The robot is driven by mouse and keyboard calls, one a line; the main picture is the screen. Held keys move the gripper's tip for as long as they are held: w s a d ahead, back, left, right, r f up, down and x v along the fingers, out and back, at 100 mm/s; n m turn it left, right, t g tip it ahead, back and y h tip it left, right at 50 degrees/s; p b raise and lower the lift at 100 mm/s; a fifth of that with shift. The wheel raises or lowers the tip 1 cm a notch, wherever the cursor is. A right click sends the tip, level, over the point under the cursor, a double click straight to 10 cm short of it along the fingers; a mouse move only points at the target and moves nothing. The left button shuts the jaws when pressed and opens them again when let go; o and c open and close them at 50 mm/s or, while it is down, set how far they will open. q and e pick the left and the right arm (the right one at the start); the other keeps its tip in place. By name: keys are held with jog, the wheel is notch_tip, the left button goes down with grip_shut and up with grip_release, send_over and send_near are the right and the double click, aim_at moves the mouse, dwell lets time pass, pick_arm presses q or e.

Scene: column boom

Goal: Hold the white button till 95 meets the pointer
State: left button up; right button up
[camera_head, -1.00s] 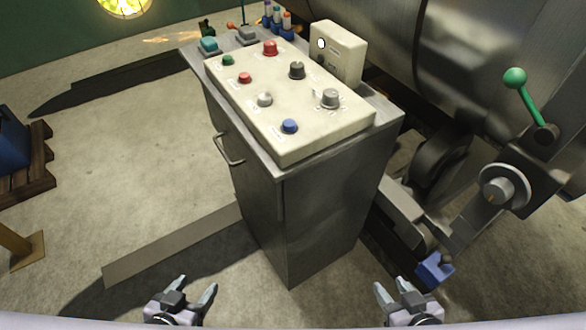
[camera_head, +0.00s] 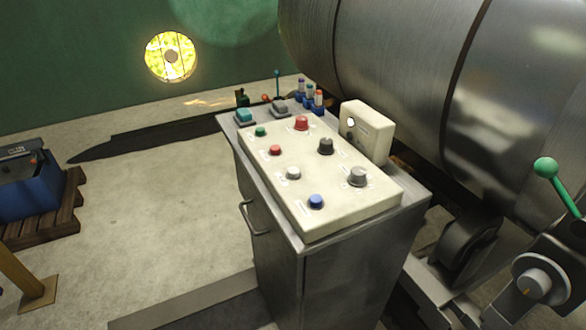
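The white button (camera_head: 293,173) sits on the cream control panel (camera_head: 340,214), left of a grey knob and above the blue button (camera_head: 316,201). Nothing touches it. A cream box (camera_head: 367,131) with a small round white face (camera_head: 351,122) stands at the panel's back right; any number or pointer on it is too small to read. Neither of my grippers shows in the head view now.
The panel also bears green, red and dark controls, including a large red button (camera_head: 301,123). It tops a metal cabinet (camera_head: 340,275) with a side handle. A big metal drum (camera_head: 400,70) and green-knobbed lever (camera_head: 546,168) stand right.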

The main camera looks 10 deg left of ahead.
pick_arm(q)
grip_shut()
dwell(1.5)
